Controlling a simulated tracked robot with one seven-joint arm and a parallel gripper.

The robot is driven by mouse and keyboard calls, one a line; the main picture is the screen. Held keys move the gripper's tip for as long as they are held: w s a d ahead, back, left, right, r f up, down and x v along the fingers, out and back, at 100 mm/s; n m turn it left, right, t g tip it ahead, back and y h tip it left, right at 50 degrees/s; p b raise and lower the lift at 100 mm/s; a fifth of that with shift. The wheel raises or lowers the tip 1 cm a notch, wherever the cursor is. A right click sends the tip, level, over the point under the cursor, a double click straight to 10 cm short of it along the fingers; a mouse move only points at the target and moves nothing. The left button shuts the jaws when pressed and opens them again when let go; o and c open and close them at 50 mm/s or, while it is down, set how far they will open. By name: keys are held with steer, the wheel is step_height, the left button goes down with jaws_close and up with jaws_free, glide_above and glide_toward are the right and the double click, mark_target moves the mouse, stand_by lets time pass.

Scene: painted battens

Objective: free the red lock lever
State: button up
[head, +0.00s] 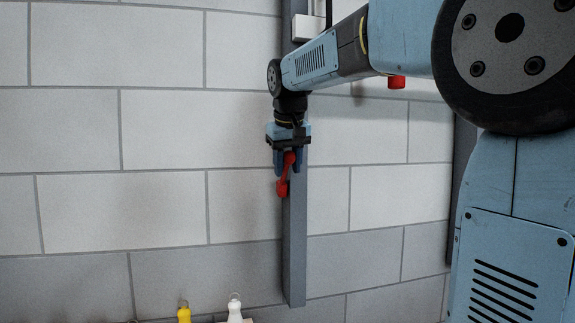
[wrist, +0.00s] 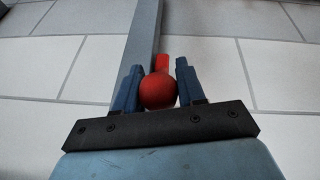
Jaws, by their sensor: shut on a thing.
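The red lock lever (head: 282,187) is mounted at a grey vertical batten (head: 295,240) on the block wall. In the head view it slants down and slightly left from between my fingers. My gripper (head: 287,170) points down beside the batten, its blue fingers closed about the lever's upper part. In the wrist view, the lever's round red knob (wrist: 158,91) sits between the two fingers of my gripper (wrist: 158,72), with a short red arm beyond it. The fingers hide part of the lever, and I cannot see its pivot or what it locks.
A yellow bottle-like thing (head: 184,314) and a white one (head: 235,309) stand at the bottom edge of the head view. A light grey box (head: 307,27) is on the batten above my wrist. The wall left of the batten is bare.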

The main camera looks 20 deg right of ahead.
jaws_close()
steer(key=shift+w+r, duration=0.75)
steer(key=shift+w, duration=0.05)
steer(key=o, duration=1)
jaws_free()
steer(key=shift+o, duration=0.2)
steer(key=d+v, duration=0.1)
steer(key=v, duration=1)
steer(key=shift+a+r, duration=0.4)
steer(key=shift+a, duration=0.1)
steer(key=shift+s, duration=0.2)
steer(key=s, duration=1.4)
steer(key=shift+s, duration=0.4)
steer(key=shift+f, duration=0.1)
